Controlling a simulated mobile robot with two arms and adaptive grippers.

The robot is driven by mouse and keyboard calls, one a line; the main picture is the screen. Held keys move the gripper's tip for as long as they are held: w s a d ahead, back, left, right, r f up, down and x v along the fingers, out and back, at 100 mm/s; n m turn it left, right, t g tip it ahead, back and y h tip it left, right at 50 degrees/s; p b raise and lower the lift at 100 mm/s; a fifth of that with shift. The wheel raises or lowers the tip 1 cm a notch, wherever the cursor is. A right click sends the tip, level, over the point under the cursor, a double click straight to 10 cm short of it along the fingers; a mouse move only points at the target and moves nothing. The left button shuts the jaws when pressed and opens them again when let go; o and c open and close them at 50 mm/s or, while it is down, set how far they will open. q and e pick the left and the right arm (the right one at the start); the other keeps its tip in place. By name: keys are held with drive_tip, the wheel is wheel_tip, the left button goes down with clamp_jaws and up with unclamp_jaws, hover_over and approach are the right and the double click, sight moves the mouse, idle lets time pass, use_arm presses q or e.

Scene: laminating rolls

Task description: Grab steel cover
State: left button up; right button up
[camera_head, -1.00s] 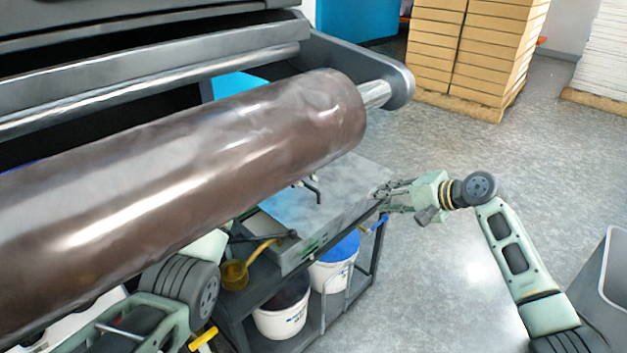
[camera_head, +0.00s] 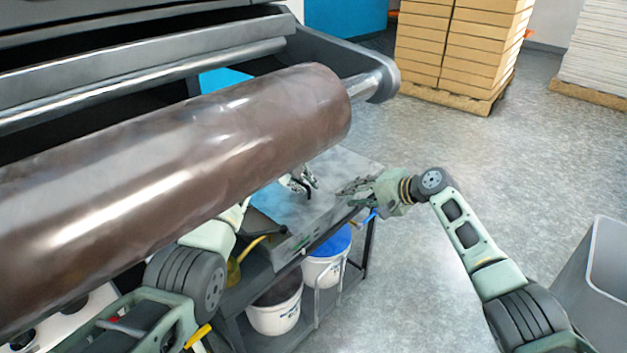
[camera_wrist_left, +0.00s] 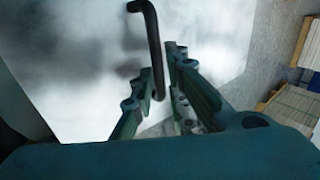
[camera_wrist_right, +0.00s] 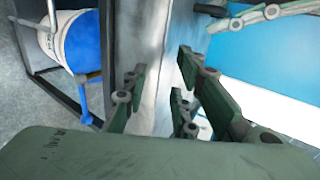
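The steel cover (camera_head: 335,165) is a flat, shiny grey plate on top of a dark cart below the large brown roll. A black bent handle (camera_wrist_left: 150,40) stands on it. My left gripper (camera_head: 302,180) is at this handle, partly hidden by the roll. In the left wrist view its fingers (camera_wrist_left: 160,75) are apart, with the handle's near end between them; I cannot tell whether they touch it. My right gripper (camera_head: 352,188) is at the cover's right edge. In the right wrist view its fingers (camera_wrist_right: 160,75) are apart, with the cart-top edge running between them.
The brown roll (camera_head: 180,180) hangs over the cart's left side and hides part of the cover. White buckets (camera_head: 325,268) stand on the cart's lower shelf. A grey bin (camera_head: 600,270) is at right. Box stacks (camera_head: 460,45) stand behind. The floor right of the cart is clear.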

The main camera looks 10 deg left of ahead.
drive_tip(key=shift+w+a+f, duration=0.15)
drive_tip(key=shift+w+a, duration=0.05)
clamp_jaws()
idle(0.3)
idle(0.4)
